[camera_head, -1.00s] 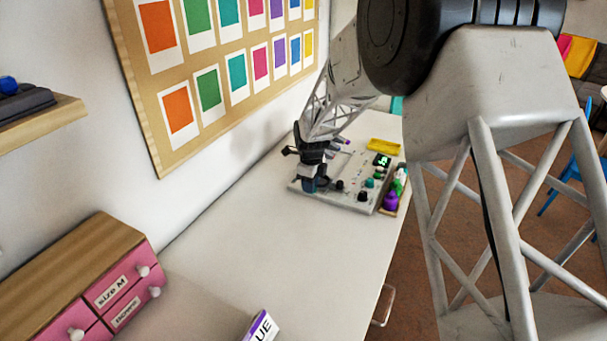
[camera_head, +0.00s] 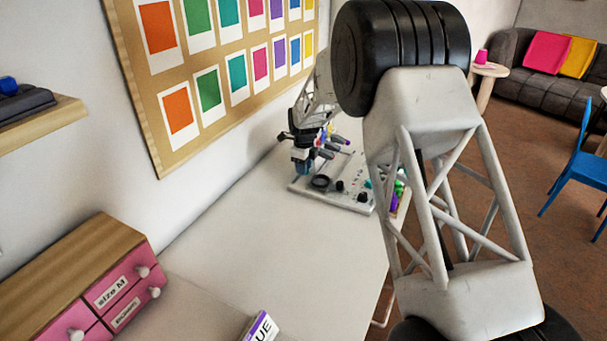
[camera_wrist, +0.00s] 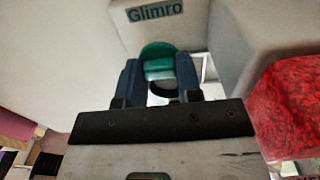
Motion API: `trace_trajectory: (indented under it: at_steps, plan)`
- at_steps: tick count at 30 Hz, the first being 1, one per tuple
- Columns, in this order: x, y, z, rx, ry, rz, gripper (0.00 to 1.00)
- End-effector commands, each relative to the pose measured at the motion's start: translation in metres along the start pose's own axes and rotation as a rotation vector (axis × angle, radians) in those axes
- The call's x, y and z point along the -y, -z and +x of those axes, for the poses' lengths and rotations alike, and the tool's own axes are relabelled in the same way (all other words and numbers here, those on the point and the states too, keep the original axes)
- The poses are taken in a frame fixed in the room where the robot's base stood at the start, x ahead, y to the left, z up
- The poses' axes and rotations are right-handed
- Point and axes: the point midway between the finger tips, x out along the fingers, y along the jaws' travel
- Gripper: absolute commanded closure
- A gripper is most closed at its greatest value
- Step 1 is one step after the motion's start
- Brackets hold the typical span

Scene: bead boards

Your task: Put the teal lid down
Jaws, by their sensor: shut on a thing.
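In the wrist view, the teal lid (camera_wrist: 158,50) is a rounded green-teal piece at the far end of my gripper (camera_wrist: 160,72). My gripper's two dark blue fingers are shut on it, one on each side. In the head view, my gripper (camera_head: 303,164) is over the back left part of the pale board (camera_head: 345,199). I cannot make out the lid there, and my arm covers part of the board.
A pale surface with a "Glimro" label (camera_wrist: 155,10) is ahead in the wrist view. A red speckled thing (camera_wrist: 290,105) is close on the right. The white table (camera_head: 250,235) is clear in front of the board. Pink drawers (camera_head: 120,297) stand at the left.

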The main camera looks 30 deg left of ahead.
Motion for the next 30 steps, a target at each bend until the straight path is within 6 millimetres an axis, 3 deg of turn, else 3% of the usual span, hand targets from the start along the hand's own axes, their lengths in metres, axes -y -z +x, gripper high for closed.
trace_trajectory:
  at_steps: [14,24,30]
  plan:
    - [0.004,-0.003,0.001,0.001,0.001,0.0,0.93]
    - [0.004,-0.003,0.03,0.0,0.0,0.0,0.93]
    - [0.004,-0.003,0.035,0.001,0.001,0.0,0.93]
